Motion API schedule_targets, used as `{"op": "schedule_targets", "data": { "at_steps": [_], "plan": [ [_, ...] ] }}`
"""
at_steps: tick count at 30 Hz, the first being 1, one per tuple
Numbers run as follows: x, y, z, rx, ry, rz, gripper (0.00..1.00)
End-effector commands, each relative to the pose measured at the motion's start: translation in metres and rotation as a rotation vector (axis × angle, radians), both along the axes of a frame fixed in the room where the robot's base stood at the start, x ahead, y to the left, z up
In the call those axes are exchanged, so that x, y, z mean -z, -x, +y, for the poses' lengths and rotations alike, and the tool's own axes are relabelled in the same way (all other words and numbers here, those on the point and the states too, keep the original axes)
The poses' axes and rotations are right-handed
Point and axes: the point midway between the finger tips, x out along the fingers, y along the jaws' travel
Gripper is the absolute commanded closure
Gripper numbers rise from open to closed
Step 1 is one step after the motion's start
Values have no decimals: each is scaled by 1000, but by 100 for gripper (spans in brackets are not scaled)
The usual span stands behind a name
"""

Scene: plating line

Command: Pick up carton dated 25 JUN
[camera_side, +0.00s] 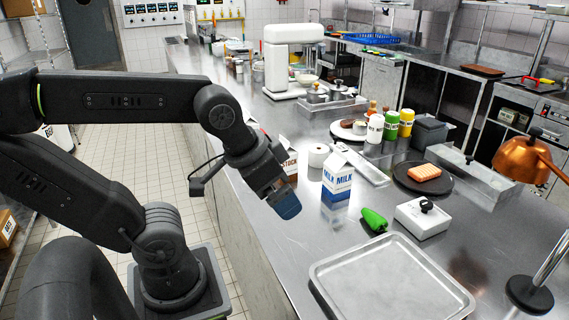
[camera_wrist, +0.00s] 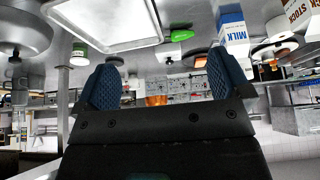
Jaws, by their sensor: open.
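A white and blue milk carton (camera_side: 338,178) stands upright on the steel counter, just right of my gripper. It also shows in the wrist view (camera_wrist: 234,32) at the upper right. A second carton, marked STOCK (camera_side: 288,157), stands behind my gripper and is partly hidden by my arm; it shows in the wrist view (camera_wrist: 297,16) at the top right corner. I cannot read a date on either carton. My gripper (camera_side: 286,206) is at the counter's left edge, pointing down, apart from both cartons. In the wrist view its blue fingers (camera_wrist: 165,68) are spread with nothing between them.
An empty metal tray (camera_side: 390,282) lies in front. A green pepper (camera_side: 374,219) and a white box with a black knob (camera_side: 422,218) lie right of the milk carton. A white roll (camera_side: 318,155) stands behind it.

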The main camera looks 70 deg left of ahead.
Motion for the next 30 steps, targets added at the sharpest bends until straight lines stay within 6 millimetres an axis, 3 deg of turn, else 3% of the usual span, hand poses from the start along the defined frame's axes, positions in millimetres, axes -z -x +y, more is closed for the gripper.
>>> {"op": "schedule_targets", "data": {
  "at_steps": [4,8,13,19,24,30],
  "plan": [
    [-7,-13,10,59,-67,22,4],
    [-22,-44,37,224,-222,94,4],
    [-37,-94,95,530,-447,254,4],
    [-37,-140,180,916,-609,482,4],
    [-27,-159,243,1193,-647,635,4],
    [-19,-165,277,1353,-645,710,4]
  ]
}}
